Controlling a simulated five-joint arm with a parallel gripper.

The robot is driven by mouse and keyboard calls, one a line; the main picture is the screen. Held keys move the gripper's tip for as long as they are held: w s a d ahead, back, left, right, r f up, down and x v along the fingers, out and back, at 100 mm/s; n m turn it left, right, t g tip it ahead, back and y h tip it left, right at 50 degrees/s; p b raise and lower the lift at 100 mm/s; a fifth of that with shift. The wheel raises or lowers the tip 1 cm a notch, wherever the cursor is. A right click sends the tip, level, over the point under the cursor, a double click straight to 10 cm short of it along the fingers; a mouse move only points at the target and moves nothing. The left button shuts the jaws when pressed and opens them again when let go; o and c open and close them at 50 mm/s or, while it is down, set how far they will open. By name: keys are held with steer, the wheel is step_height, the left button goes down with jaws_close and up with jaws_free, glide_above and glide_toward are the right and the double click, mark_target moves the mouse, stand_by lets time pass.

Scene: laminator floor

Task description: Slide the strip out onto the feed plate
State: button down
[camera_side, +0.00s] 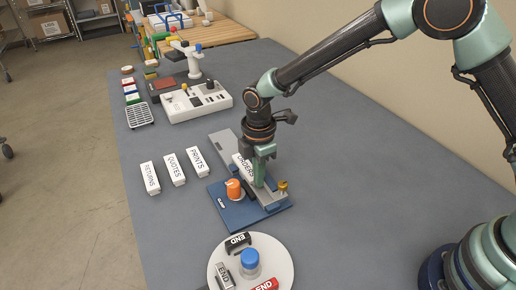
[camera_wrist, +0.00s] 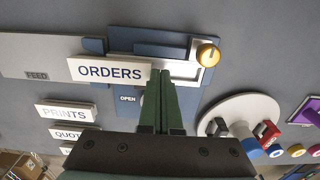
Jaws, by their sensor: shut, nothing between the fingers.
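The white strip (camera_wrist: 109,70) marked ORDERS lies in the grey channel, its left part over the grey feed plate (camera_wrist: 25,52) marked FEED. It also shows in the side view (camera_side: 243,167), partly behind my gripper. The channel runs across a blue clamp base (camera_side: 227,208) with an orange knob (camera_side: 233,187) and a brass knob (camera_side: 283,186). My gripper (camera_side: 259,184) points down into the channel, shut and empty. In the wrist view its fingertips (camera_wrist: 161,72) are at the strip's right end; I cannot tell if they touch it.
White blocks marked RETURNS (camera_side: 150,178), QUOTES (camera_side: 174,169) and PRINTS (camera_side: 197,161) stand left of the fixture. A round white turntable (camera_side: 284,258) with stamps and a blue knob is in front. A white control box (camera_side: 196,103) is behind. The table at right is clear.

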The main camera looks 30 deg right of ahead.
mark_target(247, 166)
steer(key=shift+w, duration=0.1)
steer(key=shift+w, duration=1.1)
steer(key=shift+w, duration=0.15)
steer(key=shift+w, duration=1.1)
steer(key=shift+w, duration=0.1)
steer(key=shift+w, duration=1)
steer(key=shift+s, duration=0.5)
steer(key=shift+r, duration=0.15)
